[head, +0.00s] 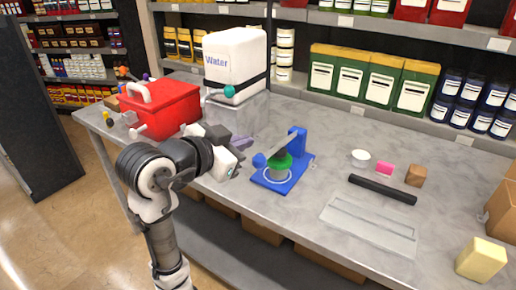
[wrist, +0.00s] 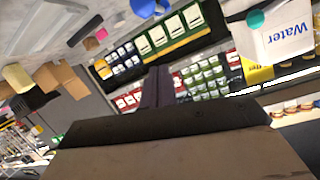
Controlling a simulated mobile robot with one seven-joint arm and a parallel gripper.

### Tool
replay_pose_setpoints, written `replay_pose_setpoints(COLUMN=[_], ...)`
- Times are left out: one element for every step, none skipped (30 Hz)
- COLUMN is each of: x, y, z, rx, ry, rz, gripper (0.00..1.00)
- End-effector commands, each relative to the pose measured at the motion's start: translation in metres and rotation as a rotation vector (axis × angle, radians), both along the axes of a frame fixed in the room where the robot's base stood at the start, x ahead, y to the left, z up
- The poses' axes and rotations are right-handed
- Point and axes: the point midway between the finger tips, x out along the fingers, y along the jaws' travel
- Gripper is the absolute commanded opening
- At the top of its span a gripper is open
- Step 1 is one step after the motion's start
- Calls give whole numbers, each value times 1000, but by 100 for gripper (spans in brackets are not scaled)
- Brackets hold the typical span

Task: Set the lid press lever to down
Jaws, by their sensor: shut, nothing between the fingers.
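The blue lid press (head: 298,178) stands on the counter, with an upright post at its right rear. Its grey lever (head: 284,146) slants from the post down to the left, towards a round blue knob (head: 259,160). A green lid (head: 283,162) sits under the lever, above a pale container (head: 279,173) on the press base. My gripper (head: 243,143) is left of the press, apart from the knob, with its fingers closed together and empty. The shut fingers (wrist: 157,88) also show in the wrist view, where a round blue part (wrist: 148,6) is cut off by the top edge.
A black bar (head: 382,190), a clear flat plate (head: 370,225) and small blocks lie right of the press. The counter's middle front is clear.

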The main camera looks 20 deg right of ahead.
Motion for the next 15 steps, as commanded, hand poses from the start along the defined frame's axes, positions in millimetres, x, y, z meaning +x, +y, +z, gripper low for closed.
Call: replay_pose_setpoints(x=[-2, -2, -2, 0, 2, 4, 7, 9, 14, 17, 20, 25, 28, 32, 36], y=[-5, -7, -11, -13, -16, -21, -25, -30, -36, -41, -47, -54, -59, -65, -72], z=[-3, -5, -6, -8, -9, -10, -12, -14, -16, -17, -20, -22, -24, -26, -29], rx=[18, 24, 28, 30, 30, 30, 29, 29, 29, 27, 28, 27, 28, 27, 28], ry=[8, 12, 15, 16, 17, 19, 18, 18, 19, 19, 19, 19, 19, 19, 19], rz=[-19, -27, -32, -32, -33, -32, -32, -33, -32, -32, -31, -31, -31, -31, -31], gripper=[0, 0, 0, 0, 0, 0, 0, 0, 0, 0, 0, 0, 0, 0, 0])
